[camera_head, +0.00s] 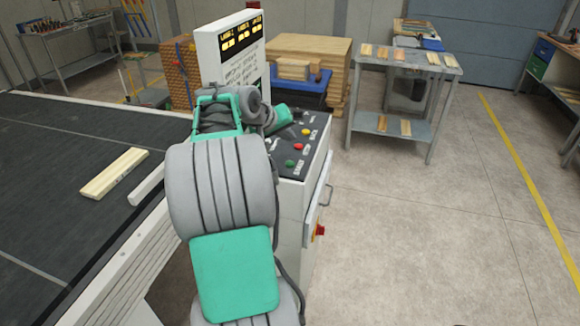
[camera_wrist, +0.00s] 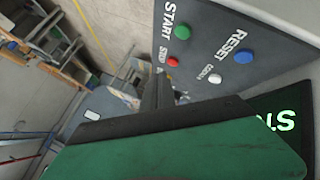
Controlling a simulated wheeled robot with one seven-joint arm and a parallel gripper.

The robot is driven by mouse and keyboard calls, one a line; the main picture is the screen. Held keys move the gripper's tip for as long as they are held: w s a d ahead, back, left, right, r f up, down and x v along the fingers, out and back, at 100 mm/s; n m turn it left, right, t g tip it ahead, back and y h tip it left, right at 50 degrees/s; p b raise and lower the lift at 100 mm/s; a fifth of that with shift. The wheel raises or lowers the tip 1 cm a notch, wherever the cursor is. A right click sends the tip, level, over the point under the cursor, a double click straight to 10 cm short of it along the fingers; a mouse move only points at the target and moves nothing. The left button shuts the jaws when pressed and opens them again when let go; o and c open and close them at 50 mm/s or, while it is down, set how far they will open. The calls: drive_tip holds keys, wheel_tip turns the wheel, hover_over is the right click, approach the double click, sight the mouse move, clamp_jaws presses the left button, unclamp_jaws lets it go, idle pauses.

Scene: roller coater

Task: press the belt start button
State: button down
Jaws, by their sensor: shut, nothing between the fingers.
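In the wrist view, a green button (camera_wrist: 183,32) labelled START sits on the dark panel (camera_wrist: 215,30). A red button (camera_wrist: 173,62) labelled STOP lies just below it. My gripper (camera_wrist: 160,77) is shut and empty, its fingers below these buttons in the picture. Whether the tips touch the panel cannot be told. My arm covers the panel's left part and hides the fingertips. The small panel labels are unreadable there.
A blue RESET button (camera_wrist: 244,56) and a white button (camera_wrist: 215,79) sit beside START. A lit display (camera_head: 240,40) stands above the panel. Floor at right is clear up to a metal table (camera_head: 400,58).

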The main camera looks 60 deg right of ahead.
sight(288, 165)
wheel_tip(288, 165, down, 7)
drive_tip(key=b, duration=0.4)
drive_tip(key=shift+r, duration=0.15)
idle(1.6)
drive_tip(key=shift+f+b, duration=0.3)
drive_tip(key=shift+f, duration=0.1)
